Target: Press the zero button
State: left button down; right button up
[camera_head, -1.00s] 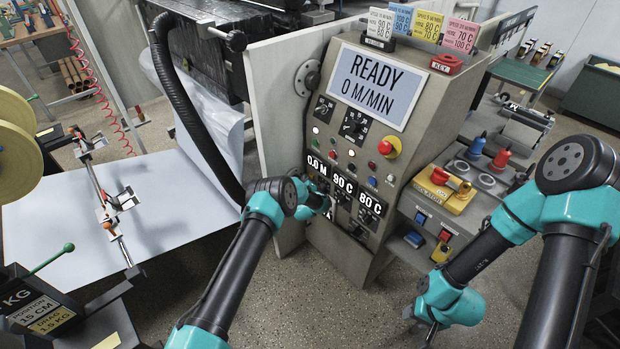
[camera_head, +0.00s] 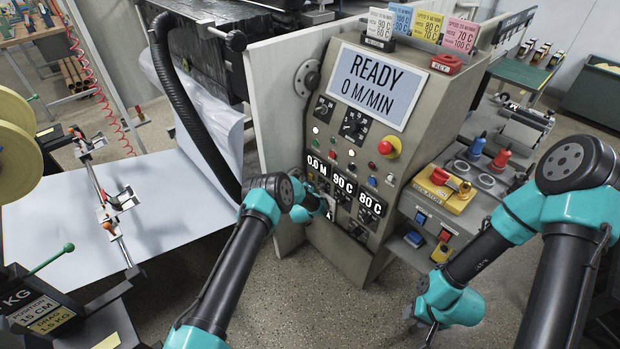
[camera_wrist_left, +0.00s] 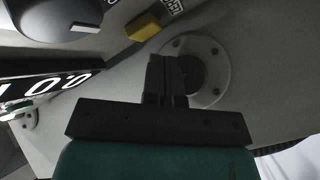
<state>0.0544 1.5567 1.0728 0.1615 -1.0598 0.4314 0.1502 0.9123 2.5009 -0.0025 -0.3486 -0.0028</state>
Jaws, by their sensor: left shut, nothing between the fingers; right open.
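My left gripper (camera_head: 329,208) is at the lower part of the control console's front, below the 0.0 M display (camera_head: 315,163). In the left wrist view its fingers (camera_wrist_left: 167,65) are together and empty. A yellow button (camera_wrist_left: 143,27) shows just beyond and left of the fingertips, with a small label beside it, cut off at the top edge. I cannot read the label, so I cannot tell whether this is the zero button. My right gripper (camera_head: 430,330) hangs open at lower right, away from the console.
The console (camera_head: 335,255) carries a READY, 0 M/MIN screen (camera_head: 380,85) and a red emergency knob (camera_head: 389,147). In the left wrist view, a black knob (camera_wrist_left: 55,20) and a round flange (camera_wrist_left: 207,68) lie near the fingers. A yellow isolator (camera_head: 444,190) stands right.

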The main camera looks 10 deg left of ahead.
pick_arm(q)
jog(key=s+a, duration=0.1)
jog(key=s, duration=0.1)
jog(key=s+a, duration=0.2)
dwell(0.5)
jog(key=shift+s, duration=0.15)
dwell(0.5)
jog(key=s+d+r+m+g+h, duration=0.1)
jog(key=s+g, duration=0.4)
jog(key=s, duration=1)
jog(key=s+d+r+m+g+h, duration=0.1)
jog(key=s+m+g, duration=0.4)
jog(key=s, duration=1.1)
jog(key=s+d+r+m+g+h, duration=0.1)
jog(key=s+r+m+g+h, duration=0.2)
jog(key=s, duration=1.2)
jog(key=m+g+h, duration=0.1)
jog(key=g+h, duration=0.1)
jog(key=g, duration=0.1)
jog(key=shift+s+r, duration=0.3)
jog(key=shift+s, duration=0.1)
jog(key=shift+w, duration=0.1)
